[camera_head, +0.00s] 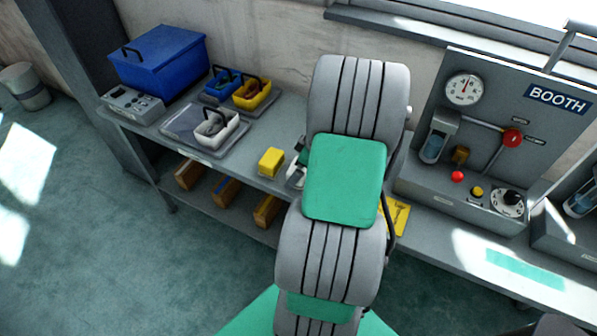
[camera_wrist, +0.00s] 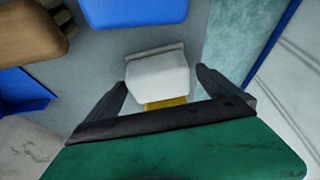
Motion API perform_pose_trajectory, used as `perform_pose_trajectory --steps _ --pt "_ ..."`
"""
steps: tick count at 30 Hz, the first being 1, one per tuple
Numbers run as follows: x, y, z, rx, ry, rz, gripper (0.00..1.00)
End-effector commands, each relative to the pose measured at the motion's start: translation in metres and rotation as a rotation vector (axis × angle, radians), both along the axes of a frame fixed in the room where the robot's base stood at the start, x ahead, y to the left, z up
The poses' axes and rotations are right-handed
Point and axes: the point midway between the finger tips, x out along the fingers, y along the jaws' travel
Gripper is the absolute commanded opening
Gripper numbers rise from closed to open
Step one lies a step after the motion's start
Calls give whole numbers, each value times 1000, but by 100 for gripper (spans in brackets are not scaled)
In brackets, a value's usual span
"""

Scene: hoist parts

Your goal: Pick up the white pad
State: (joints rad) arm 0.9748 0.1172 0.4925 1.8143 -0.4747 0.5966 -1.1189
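The white pad (camera_wrist: 157,75) shows in the wrist view as a pale block with rounded edges, just ahead of my fingertips and between them. A yellow part (camera_wrist: 165,103) shows along its near edge. My gripper (camera_wrist: 161,80) is open, with one dark finger to each side of the pad. A gap shows on the right; I cannot tell whether the left finger touches it. In the head view my arm hides most of this area, and I cannot make out the pad for certain.
The grey bench (camera_head: 255,183) holds a yellow block (camera_head: 270,162), a white tote (camera_head: 217,129), a yellow tote (camera_head: 252,93) and a blue box (camera_head: 158,58). Wooden blocks (camera_head: 268,210) lie on the lower shelf. The booth panel (camera_head: 535,125) stands at the right.

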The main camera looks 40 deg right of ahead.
Motion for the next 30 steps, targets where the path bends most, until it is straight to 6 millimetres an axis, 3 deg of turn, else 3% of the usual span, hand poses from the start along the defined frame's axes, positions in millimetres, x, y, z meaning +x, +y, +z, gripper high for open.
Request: perform_pose_trajectory --steps 24,30 --pt "0 0 1 0 0 -1 33" --pt "0 0 1 0 0 0 31"
